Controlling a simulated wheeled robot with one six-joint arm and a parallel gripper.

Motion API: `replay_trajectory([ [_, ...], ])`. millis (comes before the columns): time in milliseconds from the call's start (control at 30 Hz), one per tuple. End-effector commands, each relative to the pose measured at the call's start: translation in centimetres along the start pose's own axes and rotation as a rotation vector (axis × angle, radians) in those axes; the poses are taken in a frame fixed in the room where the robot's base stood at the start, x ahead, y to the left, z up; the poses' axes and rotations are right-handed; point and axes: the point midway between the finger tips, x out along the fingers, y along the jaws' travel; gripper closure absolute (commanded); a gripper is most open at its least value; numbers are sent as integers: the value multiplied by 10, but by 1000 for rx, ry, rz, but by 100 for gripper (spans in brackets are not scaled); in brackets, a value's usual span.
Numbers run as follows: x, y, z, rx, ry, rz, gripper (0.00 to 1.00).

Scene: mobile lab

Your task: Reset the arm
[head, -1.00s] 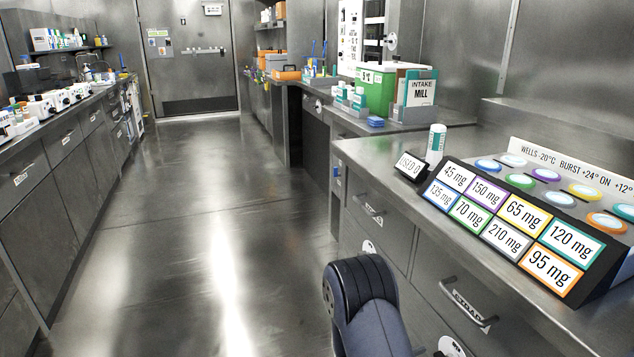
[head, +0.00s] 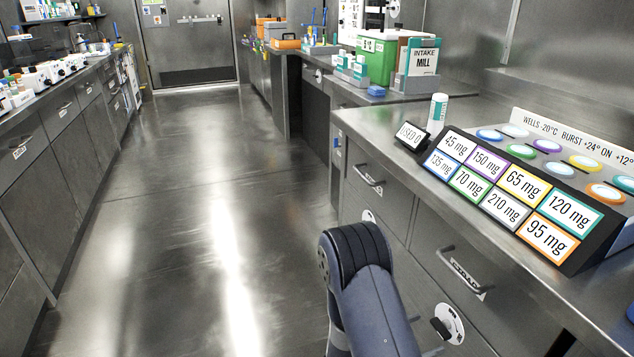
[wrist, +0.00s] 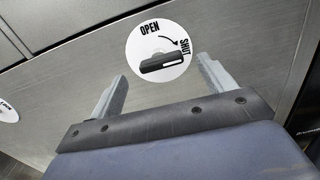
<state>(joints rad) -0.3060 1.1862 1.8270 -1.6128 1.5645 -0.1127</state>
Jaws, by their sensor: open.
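My gripper (wrist: 160,85) shows in the wrist view with its two grey fingers spread apart and nothing between them. It faces a steel panel with a round white OPEN/SHUT dial (wrist: 158,53), which has a black handle. The dial appears just beyond the fingertips; I cannot tell whether they touch the panel. In the head view only my dark blue arm shows at bottom centre, and my gripper is out of sight. A similar white dial with a black handle (head: 447,324) is on the cabinet front right of my arm.
The steel counter (head: 385,135) runs along the right, with a rack of mg-labelled wells (head: 515,195), a USED sign (head: 411,136) and a white tube (head: 437,113). Drawer handles (head: 368,178) stick out below. The aisle floor (head: 180,200) at left is clear.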

Motion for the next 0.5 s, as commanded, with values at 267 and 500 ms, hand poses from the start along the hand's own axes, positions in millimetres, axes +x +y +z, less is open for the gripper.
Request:
replay_trajectory([
  [267,41,-1,2,-21,-1,-2,22],
  [500,39,1,4,-239,-1,0,22],
])
